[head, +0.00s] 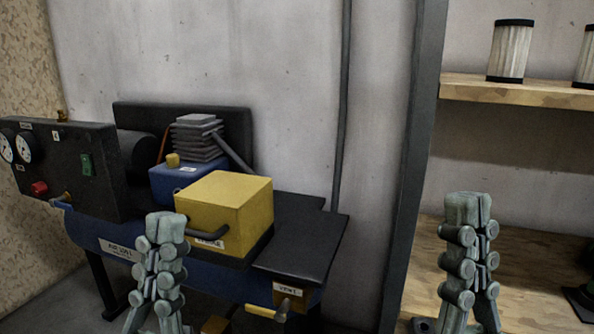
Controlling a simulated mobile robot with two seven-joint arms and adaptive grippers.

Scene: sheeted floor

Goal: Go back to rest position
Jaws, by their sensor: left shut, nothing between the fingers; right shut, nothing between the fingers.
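My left gripper (166,222) points upward at the lower left of the head view, in front of the blue machine. Its fingers are together and hold nothing. My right gripper (468,205) points upward at the lower right, in front of the wooden shelving. It is also shut and empty. Neither gripper visibly touches anything. The lower parts of both arms are cut off by the bottom edge of the picture.
A blue compressor-like machine (95,240) with a yellow box (225,205), a dark gauge panel (62,165) and a black top plate (300,245) stands at the left. A dark post (412,170) and wooden shelf (520,92) holding a pleated filter (510,52) are at the right.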

